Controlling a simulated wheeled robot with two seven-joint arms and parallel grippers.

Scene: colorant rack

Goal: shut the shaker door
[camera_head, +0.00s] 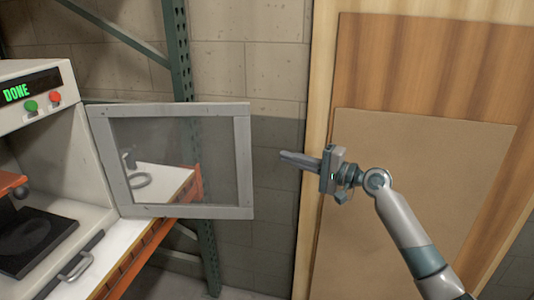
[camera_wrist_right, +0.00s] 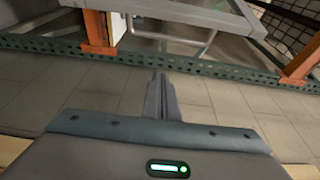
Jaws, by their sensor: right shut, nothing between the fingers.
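The shaker (camera_head: 45,170) stands at the left in the head view, with a lit "DONE" display. Its door (camera_head: 243,165), a grey frame around a clear pane, stands wide open, swung out to the right from its hinge side. Part of the door frame (camera_wrist_right: 190,15) also seems to show at the top of the wrist view. My right gripper (camera_head: 284,156) is shut and empty, pointing left, to the right of the door's free edge with a gap between. Its closed fingers show in the wrist view (camera_wrist_right: 161,80). My left gripper is not in view.
The shaker stands on a white bench top with an orange beam (camera_head: 140,262). A green rack post (camera_head: 183,60) rises behind the door. A wooden panel (camera_head: 425,60) is behind my right arm. Open floor lies below the gripper in the wrist view.

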